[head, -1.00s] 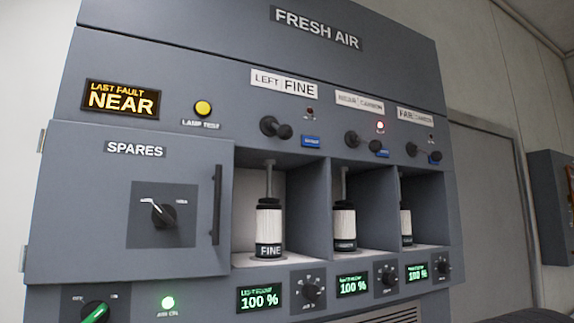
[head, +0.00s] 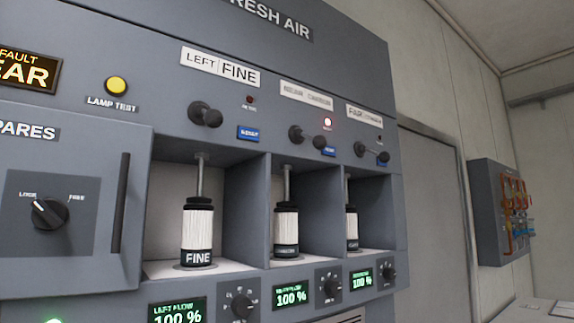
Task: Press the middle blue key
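Three blue keys sit in a row on the grey panel in the head view. The left blue key (head: 248,133) is fully visible beside a black knob (head: 205,114). My gripper is not in view.
Three open bays below hold white cartridges, the left one marked FINE (head: 197,229). Green displays below read 100 %. The spares door (head: 75,200) has a protruding handle (head: 120,203). A grey wall box (head: 498,212) with orange and blue fittings hangs at right.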

